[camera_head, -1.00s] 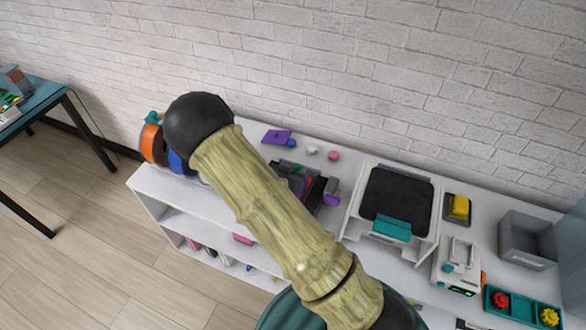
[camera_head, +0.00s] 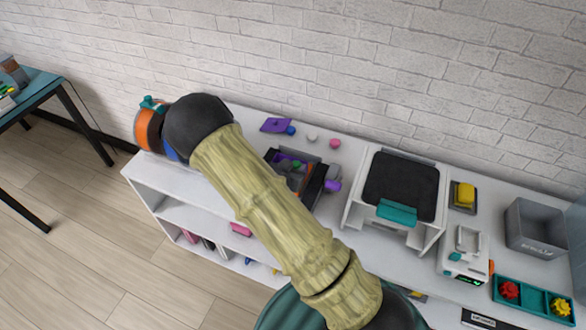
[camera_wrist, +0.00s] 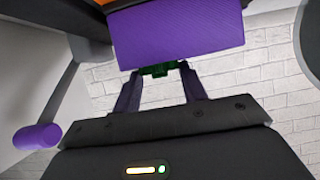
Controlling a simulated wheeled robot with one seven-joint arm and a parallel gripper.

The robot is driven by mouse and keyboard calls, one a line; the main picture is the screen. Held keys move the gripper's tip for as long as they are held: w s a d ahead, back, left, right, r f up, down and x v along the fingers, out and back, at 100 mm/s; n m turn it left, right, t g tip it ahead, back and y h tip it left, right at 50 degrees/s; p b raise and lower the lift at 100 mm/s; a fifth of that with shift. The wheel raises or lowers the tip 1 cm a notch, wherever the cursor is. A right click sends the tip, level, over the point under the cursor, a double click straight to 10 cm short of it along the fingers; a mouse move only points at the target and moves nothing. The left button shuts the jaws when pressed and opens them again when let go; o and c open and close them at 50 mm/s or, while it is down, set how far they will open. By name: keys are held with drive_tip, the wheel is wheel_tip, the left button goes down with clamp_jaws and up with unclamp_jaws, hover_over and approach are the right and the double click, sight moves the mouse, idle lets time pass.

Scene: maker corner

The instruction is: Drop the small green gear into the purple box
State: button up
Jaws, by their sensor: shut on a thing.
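The small green gear (camera_wrist: 156,70) shows in the wrist view, dark and partly hidden, between the tips of my gripper (camera_wrist: 158,76), which is shut on it. A purple box-like body (camera_wrist: 178,36) fills the top of that view, right by the gear; I cannot tell whether they touch. In the head view, a purple part (camera_head: 284,157) with a bit of green beside it shows within a dark frame behind my arm. My gripper cannot be made out clearly there.
A purple cylinder (camera_wrist: 37,136) sticks out beside the dark frame. A white machine with a black bed (camera_head: 401,186) stands to the right. Further right are a grey bin (camera_head: 533,228) and a teal tray (camera_head: 535,300) with red and yellow gears. The brick wall is close behind.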

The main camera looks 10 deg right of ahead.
drive_tip(key=shift+s+a+f, duration=0.1)
drive_tip(key=shift+s+f, duration=0.15)
drive_tip(key=shift+f, duration=0.25)
drive_tip(key=shift+s+a+f, duration=0.1)
drive_tip(key=shift+s+f, duration=0.15)
drive_tip(key=shift+f, duration=0.2)
drive_tip(key=o, duration=1)
drive_tip(key=shift+d, duration=0.1)
drive_tip(key=shift+o, duration=0.2)
drive_tip(key=shift+s, duration=0.1)
drive_tip(key=shift+s+a+r, duration=0.1)
drive_tip(key=shift+a, duration=0.15)
drive_tip(key=r+v, duration=0.1)
drive_tip(key=v, duration=1.5)
drive_tip(key=shift+r+b, duration=0.4)
drive_tip(key=shift+r, duration=0.1)
